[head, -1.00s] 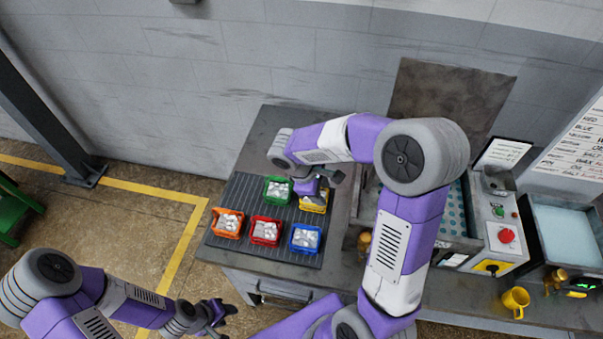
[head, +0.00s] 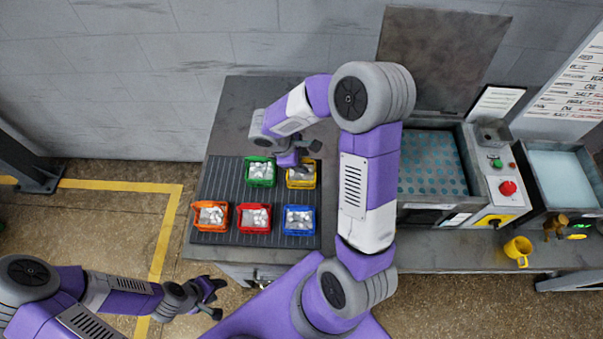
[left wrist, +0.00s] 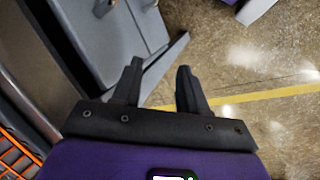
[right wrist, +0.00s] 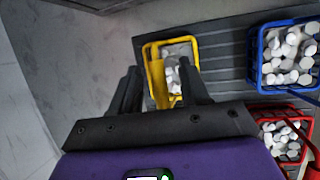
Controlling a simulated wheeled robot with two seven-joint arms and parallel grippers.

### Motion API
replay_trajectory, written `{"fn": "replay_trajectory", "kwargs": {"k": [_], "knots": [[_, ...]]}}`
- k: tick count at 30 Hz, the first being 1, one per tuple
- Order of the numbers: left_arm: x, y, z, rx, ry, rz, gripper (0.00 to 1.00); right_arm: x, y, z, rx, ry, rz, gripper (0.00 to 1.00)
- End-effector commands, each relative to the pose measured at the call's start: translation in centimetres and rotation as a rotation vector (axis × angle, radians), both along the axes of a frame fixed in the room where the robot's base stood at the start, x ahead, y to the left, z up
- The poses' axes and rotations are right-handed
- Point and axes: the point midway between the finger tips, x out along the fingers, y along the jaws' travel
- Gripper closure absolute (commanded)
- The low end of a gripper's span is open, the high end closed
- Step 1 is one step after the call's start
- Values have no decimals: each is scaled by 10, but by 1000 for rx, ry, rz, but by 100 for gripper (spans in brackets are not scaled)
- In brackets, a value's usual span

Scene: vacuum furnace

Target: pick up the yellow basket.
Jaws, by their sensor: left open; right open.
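The yellow basket (head: 301,181) holds whitish pieces and stands at the back right of the ribbed mat, right of the green basket. It also shows in the right wrist view (right wrist: 150,55), between and beyond the fingertips. My right gripper (head: 300,158) is open above the basket's back part and hides some of it; its fingers also show in the right wrist view (right wrist: 163,78). I cannot tell whether they touch the rim. My left gripper (head: 217,298) is open and empty, low in front of the bench; its fingers show in the left wrist view (left wrist: 160,75).
Green (head: 260,172), orange (head: 210,216), red (head: 254,218) and blue (head: 299,220) baskets stand close by on the ribbed mat (head: 225,180). A machine with a red button (head: 507,188) and a yellow mug (head: 518,250) are to the right. The bench behind the mat is clear.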

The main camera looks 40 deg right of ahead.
Motion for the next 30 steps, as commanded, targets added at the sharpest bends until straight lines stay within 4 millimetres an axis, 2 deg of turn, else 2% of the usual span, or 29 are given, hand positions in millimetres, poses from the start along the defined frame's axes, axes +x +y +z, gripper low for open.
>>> {"fn": "replay_trajectory", "kwargs": {"k": [4,5,13,30], "knots": [[0,0,0,0,0,0,57,0,0,0,0,0,0,55],[0,0,0,0,0,0,57,0,0,0,0,0,0,58],[0,0,0,0,0,0,57,0,0,0,0,0,0,99],[0,0,0,0,0,0,57,0,0,0,0,0,0,100]]}}
